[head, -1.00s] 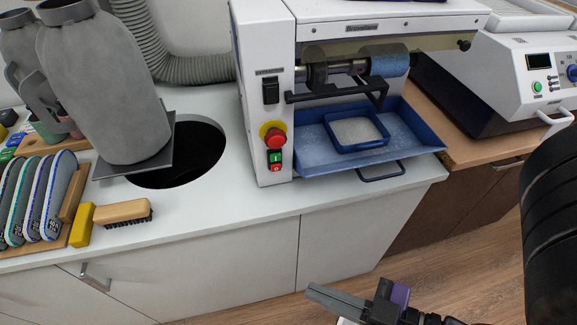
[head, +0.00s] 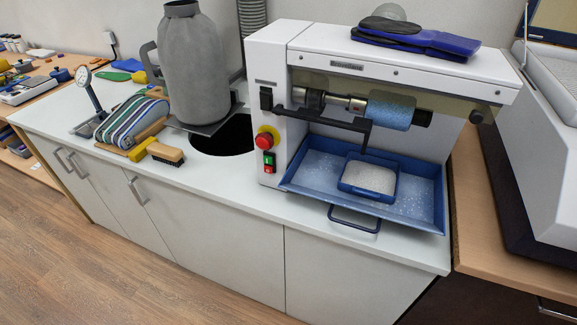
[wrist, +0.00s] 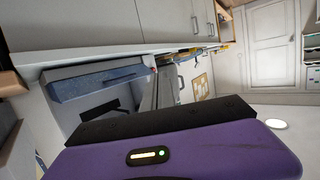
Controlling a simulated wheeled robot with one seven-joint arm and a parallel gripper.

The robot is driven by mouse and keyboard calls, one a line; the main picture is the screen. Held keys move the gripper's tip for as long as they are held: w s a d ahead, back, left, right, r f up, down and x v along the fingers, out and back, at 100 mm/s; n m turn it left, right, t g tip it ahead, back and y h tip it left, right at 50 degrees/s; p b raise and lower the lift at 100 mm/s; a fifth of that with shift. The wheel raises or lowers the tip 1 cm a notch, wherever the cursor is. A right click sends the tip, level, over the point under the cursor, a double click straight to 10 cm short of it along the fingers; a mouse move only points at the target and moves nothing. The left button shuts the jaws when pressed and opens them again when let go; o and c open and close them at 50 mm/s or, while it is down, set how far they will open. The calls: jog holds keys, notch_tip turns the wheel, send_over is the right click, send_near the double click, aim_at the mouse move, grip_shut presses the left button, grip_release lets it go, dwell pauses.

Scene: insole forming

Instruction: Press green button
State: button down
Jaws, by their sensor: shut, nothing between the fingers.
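The green button (head: 268,159) is on the front of the white grinding machine (head: 272,110), at its lower left. It sits just above a small red button (head: 269,169) and below the round red stop knob (head: 265,141) on its yellow ring. My gripper is out of the head view. The green button cannot be made out there, and contact cannot be told.
The blue tray (head: 425,205) with its handle juts from the machine's front. Left of it are a hole in the counter (head: 228,140), a grey canister (head: 195,70), a brush (head: 165,153) and insoles (head: 130,120). The floor (head: 90,260) before the cabinets is clear.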

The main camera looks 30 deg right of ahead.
aim_at(268, 159)
jog(key=shift+d, duration=0.1)
jog(key=w+a+f+m+t+p, duration=0.1)
jog(key=w+m+t+p, duration=0.15)
jog(key=w, duration=0.55)
jog(key=w+a+f+m+t+p, duration=0.1)
jog(key=w+f+m+p, duration=0.2)
jog(key=w, duration=0.6)
jog(key=w+a+r+m+t+h+p, duration=0.1)
jog(key=w+r+m+p, duration=0.1)
jog(key=w, duration=0.9)
jog(key=w+a+r+m+t+h+p, duration=0.1)
jog(key=w+r+m, duration=0.3)
jog(key=w, duration=0.7)
jog(key=shift+w+a+r+m+h+p, duration=0.2)
jog(key=shift+r+m+h+p, duration=0.25)
jog(key=shift+m+h, duration=0.5)
jog(key=shift+d+f, duration=0.1)
jog(key=shift+d, duration=0.1)
jog(key=w+d+b, duration=0.5)
jog(key=d, duration=0.2)
